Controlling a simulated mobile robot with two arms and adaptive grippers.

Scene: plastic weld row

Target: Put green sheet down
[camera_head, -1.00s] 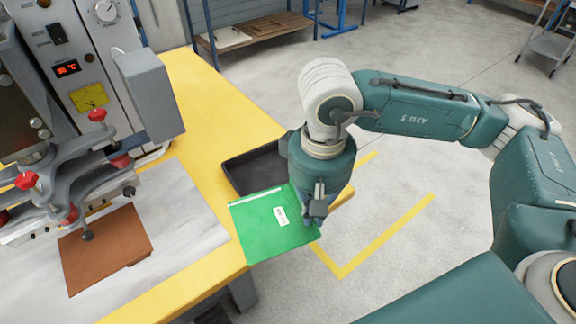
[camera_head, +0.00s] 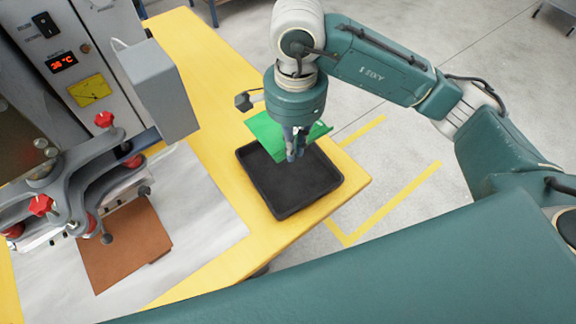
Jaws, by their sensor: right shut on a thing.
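The green sheet (camera_head: 268,131) is held tilted above the far part of the black tray (camera_head: 290,208). My right gripper (camera_head: 294,156) is shut on the sheet's edge, and its fingers hide part of the sheet. The tray sits on the yellow table near its right corner, and its visible floor is bare. I cannot tell whether the sheet touches the tray's far rim. My left gripper is not in view.
The yellow table (camera_head: 205,68) carries a welding machine (camera_head: 85,45) with red-knobbed clamps on the left. A brown sheet (camera_head: 125,243) lies under the clamps on a pale mat (camera_head: 205,215). Open floor lies beyond the table's right edge.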

